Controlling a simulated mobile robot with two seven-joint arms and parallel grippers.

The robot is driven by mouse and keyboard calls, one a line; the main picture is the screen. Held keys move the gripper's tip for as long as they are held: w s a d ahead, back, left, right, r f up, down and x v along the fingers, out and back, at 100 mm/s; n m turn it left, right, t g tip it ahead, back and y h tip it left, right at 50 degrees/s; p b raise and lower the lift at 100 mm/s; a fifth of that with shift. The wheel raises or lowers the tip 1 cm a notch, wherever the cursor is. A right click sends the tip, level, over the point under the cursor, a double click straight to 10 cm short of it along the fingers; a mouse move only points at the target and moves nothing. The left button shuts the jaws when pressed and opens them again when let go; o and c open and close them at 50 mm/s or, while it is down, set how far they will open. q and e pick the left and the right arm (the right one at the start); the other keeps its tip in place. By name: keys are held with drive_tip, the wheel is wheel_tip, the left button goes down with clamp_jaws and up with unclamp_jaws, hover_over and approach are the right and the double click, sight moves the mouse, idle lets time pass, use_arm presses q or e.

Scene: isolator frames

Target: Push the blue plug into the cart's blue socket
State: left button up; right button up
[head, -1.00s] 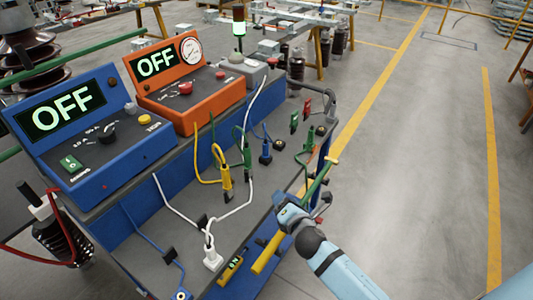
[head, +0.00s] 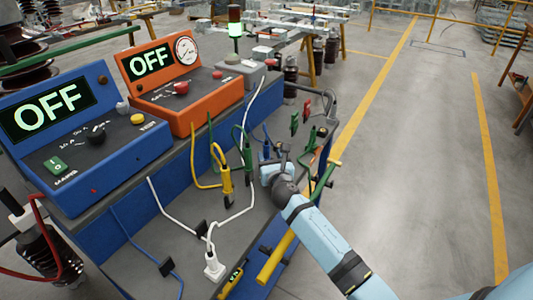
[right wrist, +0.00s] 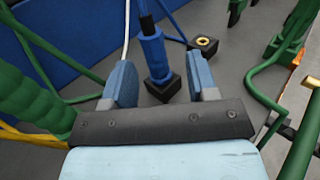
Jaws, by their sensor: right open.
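The blue plug (right wrist: 153,50) stands upright on a black square block (right wrist: 165,90) in the right wrist view. Its upper part also shows in the head view (head: 266,148). A second black block with a brass-coloured ring (right wrist: 204,44) lies just beyond it to the right; I cannot tell for sure whether it is the cart's blue socket. My right gripper (right wrist: 160,75) is open, one blue finger on each side of the plug, with gaps visible. In the head view my right gripper (head: 271,168) covers the plug's base. My left gripper is not in view.
A yellow plug (head: 226,182), a green plug (head: 247,158) and a white plug (head: 213,266) stand nearby with cables. Green plugs and red clips crowd the cart's right end. Blue (head: 80,140) and orange (head: 180,85) consoles read OFF. Floor to the right is open.

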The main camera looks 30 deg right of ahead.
sight(267, 152)
drive_tip(key=x, duration=0.5)
drive_tip(key=shift+w+a+r+b, duration=0.1)
drive_tip(key=shift+w+a+b, duration=0.1)
drive_tip(key=shift+b, duration=0.2)
clamp_jaws()
